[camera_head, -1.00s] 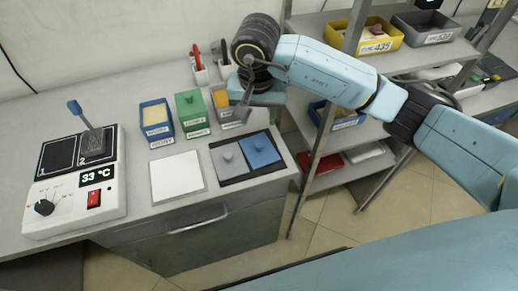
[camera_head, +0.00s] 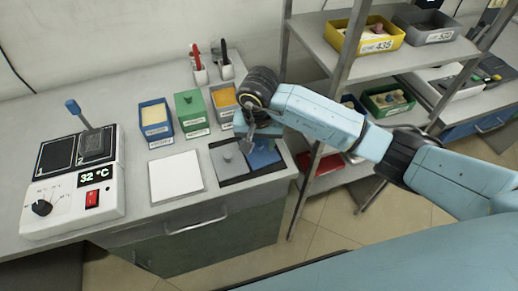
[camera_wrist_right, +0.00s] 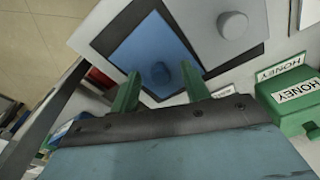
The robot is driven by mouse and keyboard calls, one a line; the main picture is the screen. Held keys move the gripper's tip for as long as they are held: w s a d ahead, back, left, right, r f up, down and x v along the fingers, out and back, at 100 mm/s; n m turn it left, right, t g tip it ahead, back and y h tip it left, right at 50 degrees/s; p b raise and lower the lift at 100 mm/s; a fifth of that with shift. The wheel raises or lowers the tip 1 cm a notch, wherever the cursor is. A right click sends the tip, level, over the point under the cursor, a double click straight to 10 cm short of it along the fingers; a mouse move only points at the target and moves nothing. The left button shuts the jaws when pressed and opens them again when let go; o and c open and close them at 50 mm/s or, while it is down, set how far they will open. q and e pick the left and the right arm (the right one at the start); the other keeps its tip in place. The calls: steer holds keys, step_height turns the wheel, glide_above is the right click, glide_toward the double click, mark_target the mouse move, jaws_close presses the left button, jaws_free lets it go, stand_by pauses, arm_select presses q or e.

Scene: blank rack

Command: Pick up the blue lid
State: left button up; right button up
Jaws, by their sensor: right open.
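The blue lid (camera_head: 264,156) lies flat on a dark mat at the right front of the counter, just right of a grey lid (camera_head: 225,165). In the right wrist view the blue lid (camera_wrist_right: 138,48) shows with its round blue knob (camera_wrist_right: 160,73). My right gripper (camera_head: 247,133) is just above the blue lid and covers part of it in the head view. In the wrist view the right gripper's fingers (camera_wrist_right: 162,90) are apart, one to each side of the knob in the picture, with nothing between them. My left gripper is not in view.
A white square plate (camera_head: 176,177) lies left of the lids. Blue (camera_head: 156,133) and green (camera_head: 191,122) labelled containers stand behind. A hotplate reading 32 °C (camera_head: 75,185) is at left. A metal shelf rack (camera_head: 343,70) stands right of the counter.

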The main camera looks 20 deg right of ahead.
steer(key=shift+c, duration=0.3)
jaws_close()
steer(key=shift+r, duration=0.1)
